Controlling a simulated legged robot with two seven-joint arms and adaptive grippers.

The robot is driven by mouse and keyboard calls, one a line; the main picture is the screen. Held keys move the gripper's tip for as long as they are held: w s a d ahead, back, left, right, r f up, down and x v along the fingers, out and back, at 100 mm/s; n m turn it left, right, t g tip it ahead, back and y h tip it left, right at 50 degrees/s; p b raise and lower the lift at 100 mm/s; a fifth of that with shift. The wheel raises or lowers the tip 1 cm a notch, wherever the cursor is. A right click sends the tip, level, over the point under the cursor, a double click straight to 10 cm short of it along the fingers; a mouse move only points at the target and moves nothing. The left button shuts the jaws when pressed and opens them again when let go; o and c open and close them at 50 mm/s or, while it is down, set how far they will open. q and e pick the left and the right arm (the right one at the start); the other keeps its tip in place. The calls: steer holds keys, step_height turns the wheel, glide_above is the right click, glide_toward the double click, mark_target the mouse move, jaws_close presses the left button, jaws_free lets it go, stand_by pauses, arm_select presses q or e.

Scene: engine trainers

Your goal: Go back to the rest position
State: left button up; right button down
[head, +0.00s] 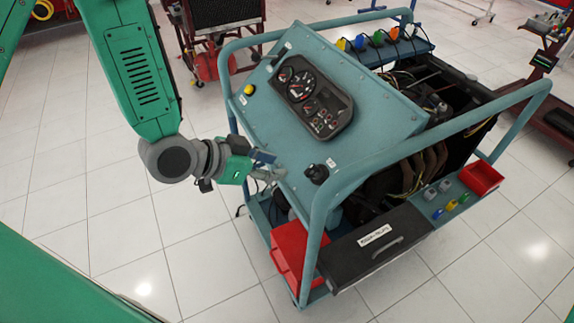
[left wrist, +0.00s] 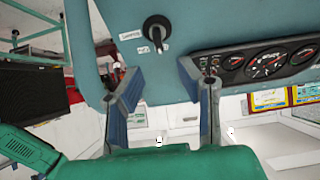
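My left gripper (head: 268,172) is beside the left edge of the engine trainer's blue-green panel (head: 345,95). In the left wrist view the two fingers of my left gripper (left wrist: 156,75) stand well apart, with nothing held between them. Past the fingertips, the panel (left wrist: 185,25) carries a black knob or key switch (left wrist: 157,30) with small white labels; the gap between it and the fingers is hard to judge. In the head view a black knob (head: 317,173) sits at the panel's lower corner. My right gripper is not in view.
The trainer's tubular frame (head: 322,205) rises close to my left gripper. A red bin (head: 290,250) and a black drawer (head: 375,245) are at its lower front. Another red bin (head: 481,178) is at the right. Open tiled floor (head: 110,215) lies to the left.

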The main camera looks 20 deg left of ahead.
arm_select(q)
steer(key=shift+s+r, duration=0.15)
stand_by(0.4)
steer(key=s+a+f+n+g+y+b, duration=0.3)
steer(key=s+f+g+b, duration=0.1)
steer(key=s+f, duration=0.6)
steer(key=s+a+f+n+g+y+b, duration=0.3)
steer(key=s+f, duration=0.7)
steer(key=f, duration=0.6)
steer(key=shift+s+a+f+n+g+y+b, duration=0.3)
steer(key=shift+a+n+g+b, duration=0.15)
steer(key=shift+a, duration=0.2)
